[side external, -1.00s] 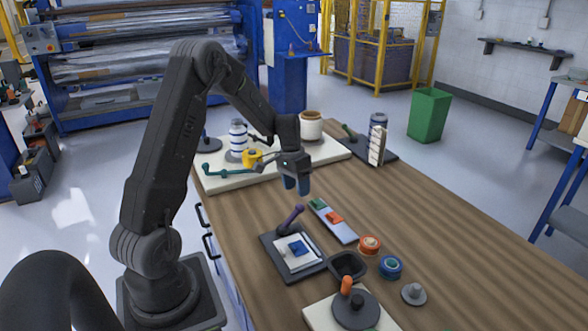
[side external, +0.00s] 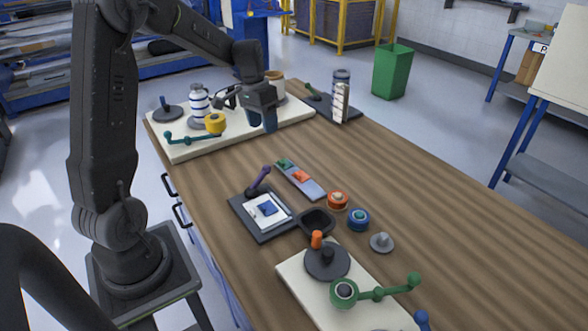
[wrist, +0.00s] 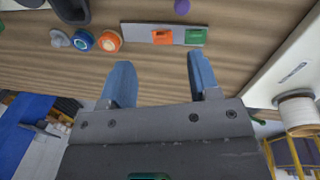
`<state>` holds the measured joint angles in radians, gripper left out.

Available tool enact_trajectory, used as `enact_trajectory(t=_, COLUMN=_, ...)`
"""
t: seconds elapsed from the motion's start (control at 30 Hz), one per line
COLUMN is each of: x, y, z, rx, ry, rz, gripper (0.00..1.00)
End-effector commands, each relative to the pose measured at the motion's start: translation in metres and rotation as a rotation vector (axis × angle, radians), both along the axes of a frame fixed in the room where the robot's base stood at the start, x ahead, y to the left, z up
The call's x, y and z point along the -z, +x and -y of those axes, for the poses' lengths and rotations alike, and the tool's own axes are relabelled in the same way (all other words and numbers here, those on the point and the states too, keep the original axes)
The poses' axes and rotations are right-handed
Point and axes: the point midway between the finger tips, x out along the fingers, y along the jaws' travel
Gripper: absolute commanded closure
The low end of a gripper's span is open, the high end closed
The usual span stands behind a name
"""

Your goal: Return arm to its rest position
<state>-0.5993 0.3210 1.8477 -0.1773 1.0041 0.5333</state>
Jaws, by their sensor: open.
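My gripper (side external: 262,121) hangs in the air over the wooden table (side external: 400,200), by the near right edge of the far white board (side external: 185,150) in the side view. In the wrist view its two blue fingers (wrist: 160,85) are apart with nothing between them. Below them lies a grey strip (wrist: 140,33) with an orange piece (wrist: 162,35) and a green piece (wrist: 195,37). My arm reaches forward, raised and bent, from its base at the left.
The far board carries a blue-and-white roller (side external: 199,101), a yellow part (side external: 215,123) and a green linkage (side external: 190,138). Nearer are a dark plate (side external: 250,228) with a purple-handled part, a black bin (side external: 316,221), an orange roll (side external: 338,200) and a blue roll (side external: 358,218). The table's right side is clear.

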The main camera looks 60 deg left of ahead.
Motion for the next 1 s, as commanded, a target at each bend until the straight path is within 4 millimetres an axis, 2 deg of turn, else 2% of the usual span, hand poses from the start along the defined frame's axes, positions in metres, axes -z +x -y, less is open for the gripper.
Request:
enact_trajectory(t=0.03, x=-0.018, y=-0.004, z=0.022, rx=0.019, ry=0.027, rz=0.024, gripper=0.44)
enact_trajectory(t=0.2, x=-0.063, y=-0.033, z=0.091, rx=0.055, ry=0.103, rz=0.106, gripper=0.44)
enact_trajectory(t=0.33, x=-0.086, y=-0.066, z=0.136, rx=0.078, ry=0.146, rz=0.182, gripper=0.44)
enact_trajectory(t=0.5, x=-0.1, y=-0.115, z=0.183, rx=0.106, ry=0.178, rz=0.294, gripper=0.44)
enact_trajectory(t=0.7, x=-0.1, y=-0.16, z=0.211, rx=0.122, ry=0.183, rz=0.398, gripper=0.44)
enact_trajectory(t=0.83, x=-0.098, y=-0.173, z=0.217, rx=0.125, ry=0.179, rz=0.43, gripper=0.44)
enact_trajectory(t=1.0, x=-0.097, y=-0.176, z=0.219, rx=0.125, ry=0.178, rz=0.437, gripper=0.44)
